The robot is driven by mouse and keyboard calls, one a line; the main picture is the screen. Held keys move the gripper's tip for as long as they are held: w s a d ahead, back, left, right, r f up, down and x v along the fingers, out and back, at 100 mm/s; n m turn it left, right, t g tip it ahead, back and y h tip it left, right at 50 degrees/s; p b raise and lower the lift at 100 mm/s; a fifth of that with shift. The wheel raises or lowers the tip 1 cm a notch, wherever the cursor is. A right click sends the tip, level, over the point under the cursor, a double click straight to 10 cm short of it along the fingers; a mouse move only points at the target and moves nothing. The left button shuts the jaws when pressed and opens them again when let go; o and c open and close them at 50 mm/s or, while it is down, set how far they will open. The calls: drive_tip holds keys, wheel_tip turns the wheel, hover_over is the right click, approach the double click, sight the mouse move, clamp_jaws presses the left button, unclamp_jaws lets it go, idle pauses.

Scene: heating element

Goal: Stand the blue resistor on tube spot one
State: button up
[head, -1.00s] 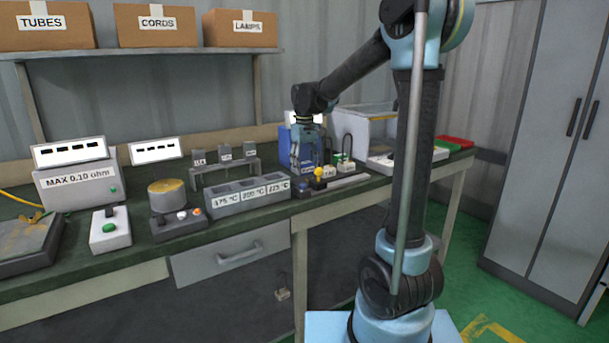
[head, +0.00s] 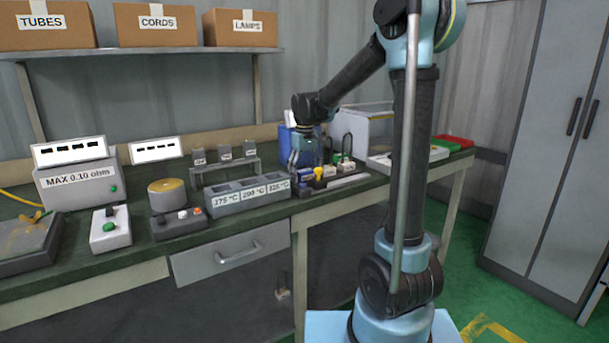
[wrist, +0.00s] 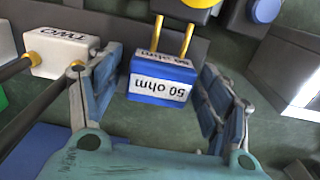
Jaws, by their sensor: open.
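The blue resistor (wrist: 160,80) is a blue block with white "50 ohm" labels and two gold pins, seen in the wrist view. It lies between the two fingers of my gripper (wrist: 161,65), which stand open with gaps on both sides. The pins point away from my palm, toward the top of the picture. In the head view my gripper (head: 301,155) is low over the right part of the bench, among small items. I cannot make out a mark for tube spot one in either view.
A white block labelled "TWO" (wrist: 62,52) with cords lies close by my left finger. A yellow item (head: 318,173) stands just right of my gripper. The grey temperature block (head: 248,196) is to the left. A blue box (head: 313,146) stands behind.

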sight(305, 170)
drive_tip(key=shift+r, duration=0.15)
wheel_tip(305, 170, up, 12)
drive_tip(key=f, duration=0.1)
drive_tip(key=s+d+f+m, duration=0.1)
drive_tip(key=s+d+m, duration=0.1)
drive_tip(key=s+d, duration=0.6)
drive_tip(key=s+d+f+m, duration=0.1)
drive_tip(key=s+d+f, duration=0.3)
drive_tip(key=s+f, duration=0.2)
drive_tip(key=s+d+f+m+t, duration=0.1)
drive_tip(key=s+d+f+m, duration=0.1)
drive_tip(key=s+d+f, duration=0.2)
drive_tip(key=s+d+f+m+t, duration=0.1)
drive_tip(key=s+d+f, duration=0.3)
drive_tip(key=s+f, duration=0.6)
drive_tip(key=s, duration=0.3)
drive_tip(key=shift+s+d+m, duration=0.3)
drive_tip(key=shift+s, duration=0.05)
drive_tip(key=shift+f, duration=0.1)
drive_tip(key=shift+w+f, duration=0.2)
drive_tip(key=shift+w, duration=0.25)
